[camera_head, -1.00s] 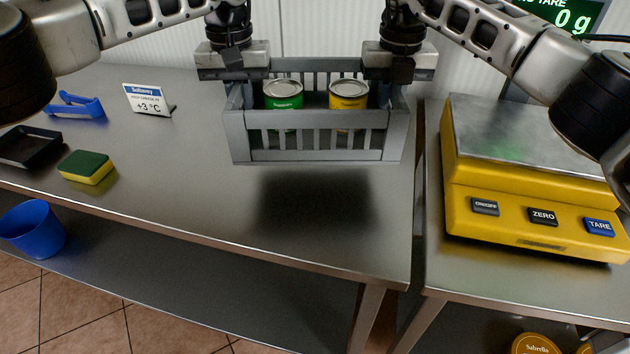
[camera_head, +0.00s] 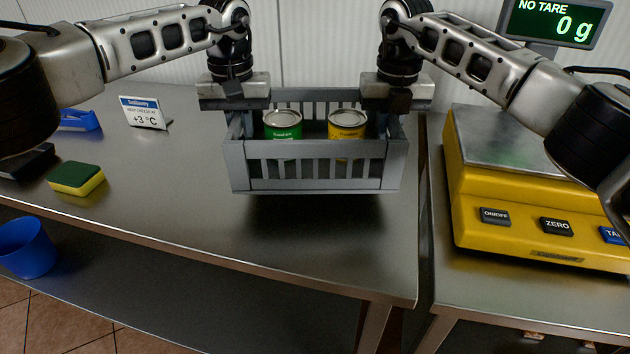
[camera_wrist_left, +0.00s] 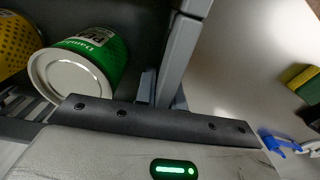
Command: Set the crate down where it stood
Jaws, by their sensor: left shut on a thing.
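The grey slatted crate (camera_head: 315,174) is level, just above the steel counter (camera_head: 160,205) or close to it, with a dark shadow under it. Inside stand a green can (camera_head: 283,126) on the left and a yellow can (camera_head: 347,124) on the right. My left gripper (camera_head: 234,102) is shut on the crate's left end. My right gripper (camera_head: 396,104) is at the crate's right end and appears shut on it; its fingertips are hidden.
A yellow scale (camera_head: 480,190) stands on the right counter, past a narrow gap. A sponge (camera_head: 76,179), a price sign (camera_head: 143,112) and a blue holder (camera_head: 78,120) are on the left. A blue cup (camera_head: 27,248) is lower left. Counter in front of the crate is clear.

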